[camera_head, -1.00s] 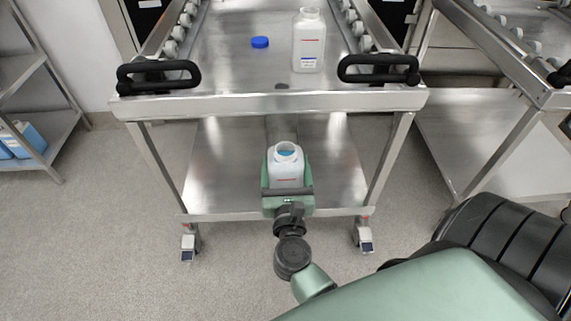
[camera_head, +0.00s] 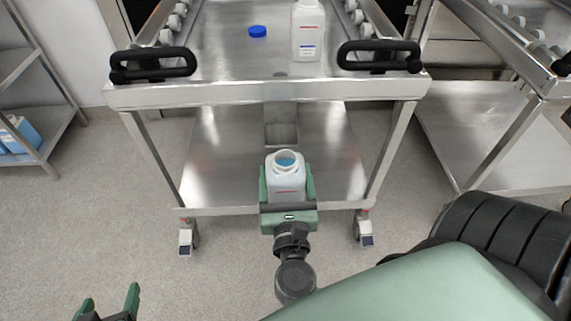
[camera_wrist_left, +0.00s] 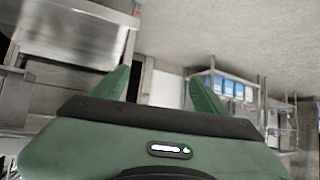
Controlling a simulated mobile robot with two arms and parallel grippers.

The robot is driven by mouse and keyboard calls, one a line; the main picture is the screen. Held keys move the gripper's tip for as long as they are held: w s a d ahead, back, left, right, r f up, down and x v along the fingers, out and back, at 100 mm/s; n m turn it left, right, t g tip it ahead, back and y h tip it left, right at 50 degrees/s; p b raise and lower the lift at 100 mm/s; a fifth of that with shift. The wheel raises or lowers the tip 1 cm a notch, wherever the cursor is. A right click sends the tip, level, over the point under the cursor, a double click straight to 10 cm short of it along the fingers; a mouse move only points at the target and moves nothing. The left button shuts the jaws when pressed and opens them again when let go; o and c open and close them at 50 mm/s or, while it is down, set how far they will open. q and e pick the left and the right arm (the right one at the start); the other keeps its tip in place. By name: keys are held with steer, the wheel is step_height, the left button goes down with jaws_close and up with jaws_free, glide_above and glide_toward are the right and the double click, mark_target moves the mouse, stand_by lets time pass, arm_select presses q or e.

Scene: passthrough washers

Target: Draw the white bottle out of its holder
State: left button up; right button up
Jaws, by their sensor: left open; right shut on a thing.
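An open white bottle (camera_head: 286,180) with blue liquid inside is in the jaws of my right gripper (camera_head: 287,190), upright, in front of the steel cart. A steel holder (camera_head: 281,125) at the cart's front, behind the bottle, looks empty. A second white bottle (camera_head: 308,32) stands on the cart top, its upper end cut off by the frame. My left gripper (camera_head: 110,304) is at the lower left, open and empty, away from the cart. In the left wrist view its fingers (camera_wrist_left: 160,92) are spread with nothing between them.
The cart top (camera_head: 225,55) carries a blue cap (camera_head: 257,31) and has black handles (camera_head: 152,64) at its front corners. A shelf with blue containers (camera_head: 18,134) stands at the left. Another cart (camera_head: 500,140) is at the right. Floor in front is clear.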

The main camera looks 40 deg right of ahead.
mark_target(287, 193)
steer(key=v, duration=0.1)
steer(key=b+v, duration=0.1)
steer(key=v, duration=0.1)
steer(key=b+v, duration=0.1)
steer(key=v, duration=0.1)
steer(key=shift+s+f, duration=0.1)
steer(key=shift+f, duration=0.15)
steer(key=shift+s+a+r, duration=0.1)
steer(key=shift+s+a, duration=0.1)
steer(key=shift+s, duration=0.05)
arm_select(q)
steer(key=w+d+r+t+h, duration=0.1)
steer(key=w+d+r+t, duration=0.1)
steer(key=w+r+t, duration=0.3)
step_height(287, 193, up, 4)
steer(key=shift+d+r+t+h, duration=0.25)
steer(key=shift+d+t+h, duration=0.15)
steer(key=shift+t, duration=0.1)
steer(key=shift+w, duration=0.1)
arm_select(e)
steer(key=shift+w, duration=0.1)
